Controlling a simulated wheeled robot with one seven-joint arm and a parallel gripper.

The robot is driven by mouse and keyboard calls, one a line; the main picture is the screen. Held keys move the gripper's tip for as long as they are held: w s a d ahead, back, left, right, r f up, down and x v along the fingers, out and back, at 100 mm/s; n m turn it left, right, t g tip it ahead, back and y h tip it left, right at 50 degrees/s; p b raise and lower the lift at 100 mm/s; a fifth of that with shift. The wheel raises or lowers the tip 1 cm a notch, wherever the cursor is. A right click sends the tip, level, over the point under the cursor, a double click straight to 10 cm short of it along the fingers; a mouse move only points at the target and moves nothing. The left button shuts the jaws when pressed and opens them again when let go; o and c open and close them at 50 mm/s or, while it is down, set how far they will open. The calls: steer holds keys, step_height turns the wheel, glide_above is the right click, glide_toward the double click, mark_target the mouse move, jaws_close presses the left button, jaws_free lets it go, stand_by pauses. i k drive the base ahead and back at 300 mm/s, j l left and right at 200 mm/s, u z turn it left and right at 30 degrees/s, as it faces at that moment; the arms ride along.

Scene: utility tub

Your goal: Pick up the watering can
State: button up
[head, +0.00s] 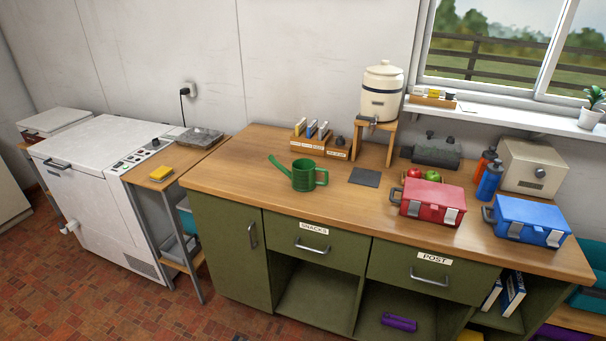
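The green watering can (304,175) stands upright on the wooden counter (243,160), left of the counter's middle. Its spout points up and to the left, and its handle is on the right side. Nothing covers it in the head view. My gripper is not in view.
Behind the can stands a small wooden rack (311,146) with upright items. To its right are a dark mat (365,177), a red box (428,200), a blue box (528,220) and a crock dispenser (381,92) on a stand. The counter left of the can is clear.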

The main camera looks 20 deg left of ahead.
mark_target(302, 175)
steer(key=i+j, duration=0.2)
steer(key=j, duration=0.3)
steer(key=i+j, duration=0.15)
steer(key=j, duration=0.4)
steer(key=i+j, duration=0.2)
steer(key=j, duration=0.3)
steer(key=i+j, duration=0.15)
steer(key=j, duration=0.4)
steer(key=i+j, duration=0.2)
steer(key=j, duration=0.3)
steer(key=i+j, duration=0.2)
steer(key=j, duration=0.35)
steer(key=i+j, duration=0.15)
steer(key=j, duration=0.35)
steer(key=i+j, duration=0.2)
steer(key=j, duration=0.35)
steer(key=z, duration=0.05)
